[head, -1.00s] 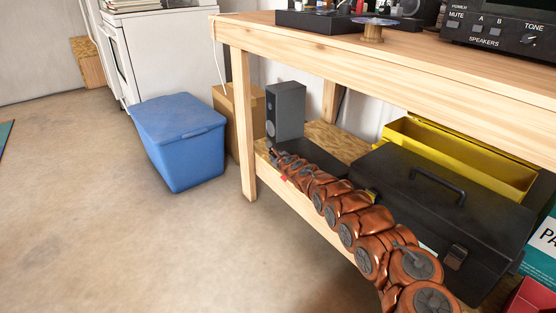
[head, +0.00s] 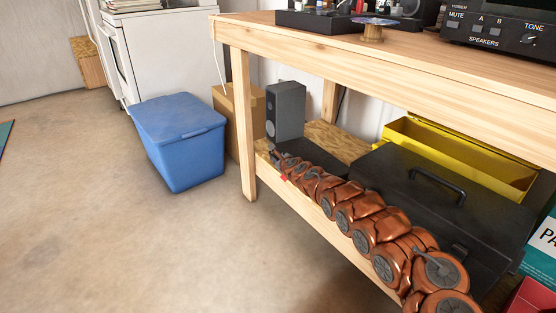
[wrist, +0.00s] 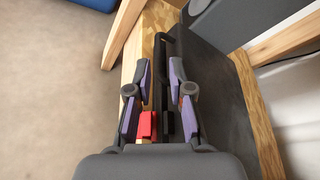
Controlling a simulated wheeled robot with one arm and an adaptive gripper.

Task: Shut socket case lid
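The socket case, a flat black case (head: 335,173), lies on the lower shelf beside the grey speaker. My copper-coloured arm hides much of its front. In the wrist view, its dark top (wrist: 218,105) fills the middle right, with a black handle (wrist: 162,42) and a red latch-like piece (wrist: 147,125) along its left edge. The lid looks low and flat; I cannot tell whether it is fully closed. My gripper (wrist: 161,72) is over this front edge, its fingers parted with a gap between them. The handle shows in line with the gap; I see no clear grip on it.
A grey speaker (head: 286,110) stands behind the case. A large black toolbox (head: 440,205) and an open yellow box (head: 465,165) are to the right. The wooden bench (head: 400,65) overhangs the shelf. A blue bin (head: 180,140) stands left, with clear floor in front.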

